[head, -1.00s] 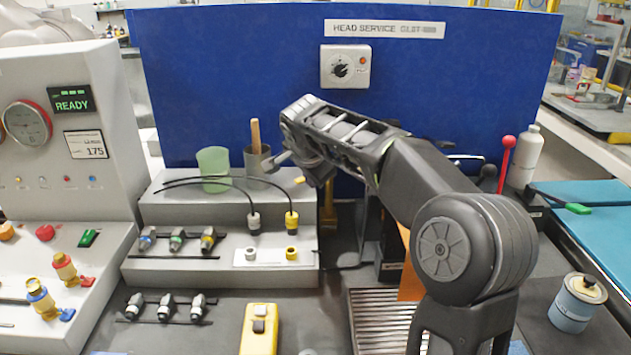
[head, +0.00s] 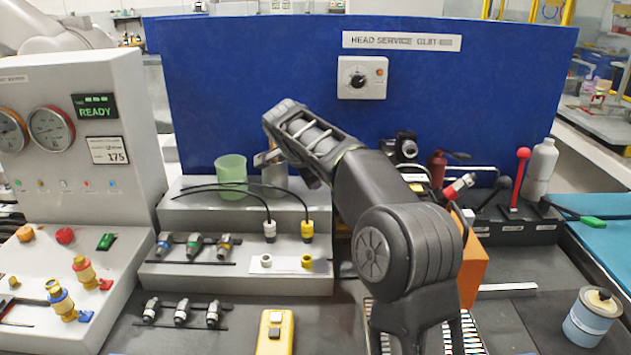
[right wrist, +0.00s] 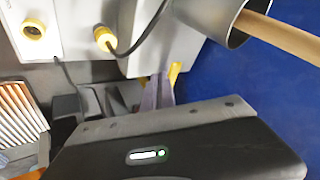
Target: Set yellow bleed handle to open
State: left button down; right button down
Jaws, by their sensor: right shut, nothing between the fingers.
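A small yellow piece (right wrist: 174,73), possibly the tip of the yellow bleed handle, shows in the right wrist view at the edge of the grey stepped stand. It is right beside my fingertips; I cannot tell whether they touch. The handle's body and setting are not clear, and my arm hides that area in the head view. My right gripper (head: 266,158) is shut and empty, in front of the grey cup (head: 275,174). Its fingers (right wrist: 158,92) also show in the right wrist view. My left gripper is not in view.
A green cup (head: 231,175) stands on the stand's top step, with black cables ending in white and yellow plugs (head: 307,229) below. A blue panel (head: 250,90) rises behind. The left console (head: 90,180) carries gauges and valves. A red-knobbed lever (head: 521,175) stands at right.

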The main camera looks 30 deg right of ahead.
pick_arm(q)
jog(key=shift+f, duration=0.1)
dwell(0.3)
pick_arm(e)
jog(key=shift+s+d+f+b, duration=0.1)
jog(key=shift+s+d+b, duration=0.15)
jog(key=shift+b, duration=0.2)
jog(key=shift+s+d+b, duration=0.2)
jog(key=shift+s+b, duration=0.1)
jog(key=shift+s, duration=0.1)
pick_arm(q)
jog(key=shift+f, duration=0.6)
